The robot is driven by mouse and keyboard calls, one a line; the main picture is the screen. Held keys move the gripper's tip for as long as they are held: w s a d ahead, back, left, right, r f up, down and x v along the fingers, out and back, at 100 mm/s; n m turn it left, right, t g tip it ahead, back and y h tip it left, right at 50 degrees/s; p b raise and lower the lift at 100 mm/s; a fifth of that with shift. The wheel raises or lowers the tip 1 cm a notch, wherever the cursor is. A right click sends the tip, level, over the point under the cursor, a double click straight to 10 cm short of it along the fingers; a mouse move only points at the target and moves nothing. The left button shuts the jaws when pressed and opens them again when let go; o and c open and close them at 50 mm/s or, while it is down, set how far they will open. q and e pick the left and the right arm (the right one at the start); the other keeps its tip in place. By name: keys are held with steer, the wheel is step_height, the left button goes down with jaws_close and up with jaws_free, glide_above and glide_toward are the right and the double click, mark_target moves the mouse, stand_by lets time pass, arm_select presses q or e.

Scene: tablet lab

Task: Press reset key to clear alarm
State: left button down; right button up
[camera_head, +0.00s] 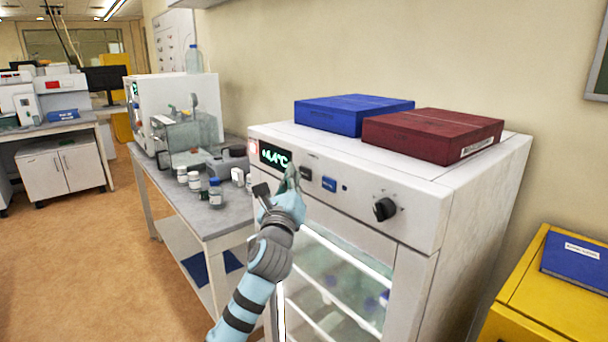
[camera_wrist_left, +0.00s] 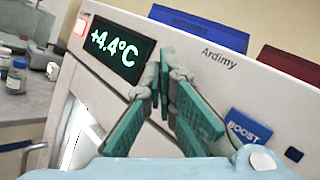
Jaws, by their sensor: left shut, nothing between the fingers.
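The cabinet's control panel (camera_head: 420,223) faces me. Its green display reads +4.4°C in the left wrist view (camera_wrist_left: 116,50), and a red-lit lamp (camera_wrist_left: 81,26) sits left of it. A small dark blue key (camera_head: 306,173) is just right of my left gripper (camera_head: 291,174) in the head view; its label is unreadable. A blue key marked BOOST (camera_wrist_left: 248,127) lies further right. My left gripper is shut and empty, its tips in front of the panel near the display's right end. In the left wrist view its fingers hide part of the panel; contact cannot be told.
A black knob (camera_head: 385,209) is at the panel's right. A blue box (camera_head: 352,113) and a dark red box (camera_head: 432,135) lie on top of the cabinet. A grey bench (camera_head: 211,222) with several bottles stands left. A yellow cabinet (camera_head: 545,290) is at the right.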

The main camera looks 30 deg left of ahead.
arm_select(q)
steer(key=shift+w+d, duration=0.15)
steer(key=shift+w, duration=0.2)
steer(key=shift+w+p, duration=0.3)
steer(key=shift+p, duration=0.1)
stand_by(0.4)
stand_by(0.4)
steer(key=shift+s+p, duration=0.5)
steer(key=shift+s, duration=0.2)
steer(key=s, duration=0.1)
steer(key=s+a+p, duration=0.1)
steer(key=s, duration=0.2)
steer(key=shift+s+a, duration=0.35)
steer(key=shift+s, duration=0.05)
stand_by(0.4)
